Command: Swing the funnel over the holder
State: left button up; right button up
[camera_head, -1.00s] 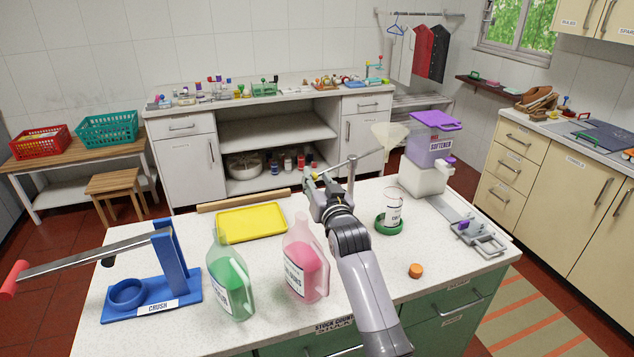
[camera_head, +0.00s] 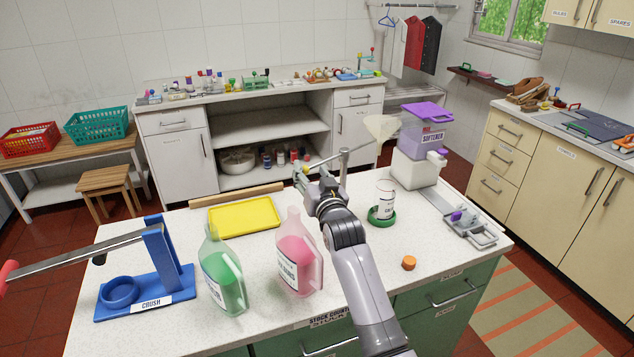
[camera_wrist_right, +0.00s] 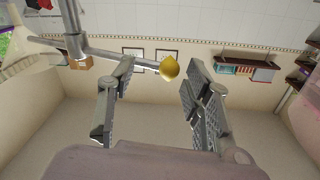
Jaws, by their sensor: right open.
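The cream funnel (camera_head: 380,128) sits at the right end of a thin metal swing arm on an upright post (camera_head: 343,165) on the counter. The arm's other end carries a yellow knob, which shows in the right wrist view (camera_wrist_right: 169,69). The green ring holder (camera_head: 381,220) stands on the counter in front of the dispenser, with a white labelled cup (camera_head: 386,200) in it. The funnel is behind the holder, not above it. My right gripper (camera_head: 307,180) is open at the knob end; in the wrist view the knob shows between its parted fingers. My left gripper is out of view.
A purple softener dispenser (camera_head: 425,140) stands right of the funnel. Green (camera_head: 222,275) and pink (camera_head: 298,262) bottles stand left of my right arm. A yellow tray (camera_head: 245,216), blue crusher (camera_head: 150,285) and orange cap (camera_head: 408,263) are also on the counter.

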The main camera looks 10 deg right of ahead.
jog(key=s+d, duration=0.2)
jog(key=s, duration=0.9)
jog(key=shift+s, duration=0.2)
